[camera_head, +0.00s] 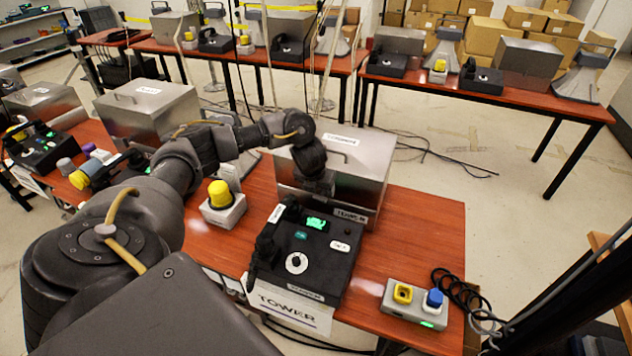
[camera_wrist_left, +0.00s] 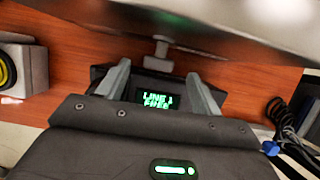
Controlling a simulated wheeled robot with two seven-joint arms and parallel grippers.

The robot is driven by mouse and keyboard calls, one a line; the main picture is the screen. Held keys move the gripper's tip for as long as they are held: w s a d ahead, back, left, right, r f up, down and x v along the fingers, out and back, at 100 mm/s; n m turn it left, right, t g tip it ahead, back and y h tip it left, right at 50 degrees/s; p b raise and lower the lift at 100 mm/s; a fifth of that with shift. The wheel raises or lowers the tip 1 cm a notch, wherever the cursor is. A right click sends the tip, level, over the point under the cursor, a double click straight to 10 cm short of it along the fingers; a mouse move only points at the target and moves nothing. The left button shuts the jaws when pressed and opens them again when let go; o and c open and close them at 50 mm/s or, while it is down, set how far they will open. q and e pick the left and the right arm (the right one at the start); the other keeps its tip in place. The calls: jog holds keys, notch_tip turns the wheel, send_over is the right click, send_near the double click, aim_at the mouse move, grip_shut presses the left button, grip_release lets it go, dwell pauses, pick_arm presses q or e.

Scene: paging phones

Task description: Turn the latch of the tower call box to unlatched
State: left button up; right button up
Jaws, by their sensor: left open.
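The tower call box (camera_head: 362,170) is a silver metal case with a handle on its sloped lid and a name plate low on its front. It stands at the back of the near table, behind a black phone unit. In the left wrist view, its grey front edge crosses the top, and a small metal latch (camera_wrist_left: 161,50) hangs there; whether it is latched cannot be told. My left gripper (camera_head: 320,185) is at the case's front, partly hiding it. In the left wrist view, its fingers (camera_wrist_left: 157,74) are open, with the latch just beyond and between the tips. My right gripper is not in view.
The black phone unit (camera_head: 300,262), with a handset, dial and green display, sits just below my gripper. A yellow-button box (camera_head: 223,204) is to the left. A grey box with yellow and blue parts (camera_head: 414,303) is at right. The table's right side (camera_head: 432,235) is clear.

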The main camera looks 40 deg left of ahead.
pick_arm(q)
jog(key=v, duration=0.6)
jog(key=shift+p, duration=0.35)
